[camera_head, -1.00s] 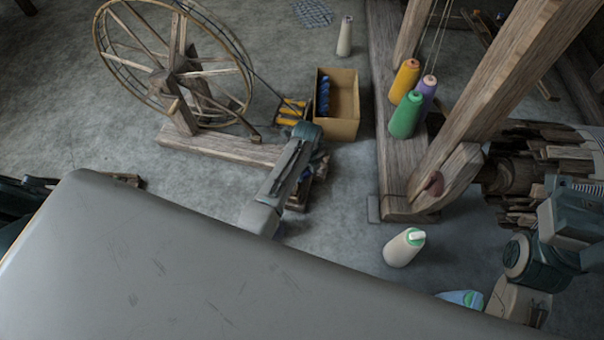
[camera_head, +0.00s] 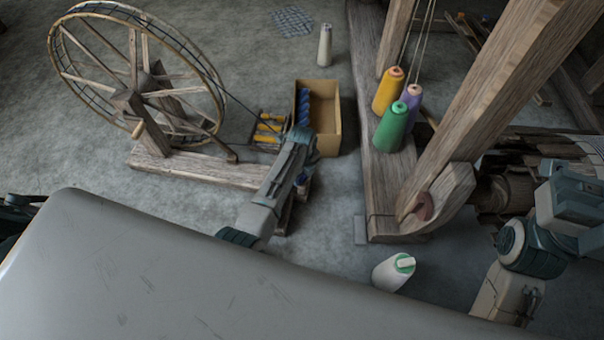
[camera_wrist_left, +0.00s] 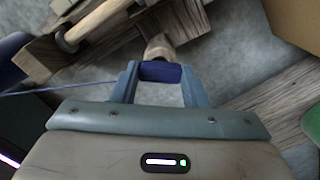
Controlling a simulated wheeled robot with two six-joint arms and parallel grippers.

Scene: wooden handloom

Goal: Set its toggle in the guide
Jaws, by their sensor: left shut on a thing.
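My left gripper (camera_wrist_left: 160,80) is shut on a dark blue cylindrical piece (camera_wrist_left: 161,72), which lies crosswise between its two fingers in the left wrist view. A pale wooden knob or peg (camera_wrist_left: 158,46) shows just beyond the piece; I cannot tell whether they touch. A thin blue thread (camera_wrist_left: 60,91) runs off to the left. In the head view, my left arm reaches over the foot of the spinning wheel (camera_head: 190,169), and the gripper is mostly hidden behind the arm. I cannot clearly pick out the toggle or the guide. My right gripper is not in view.
An open box (camera_head: 327,110) and a rack of orange bobbins (camera_head: 268,130) stand just beyond my left arm. The loom's base beam (camera_head: 374,185) carries yellow, green and purple cones.

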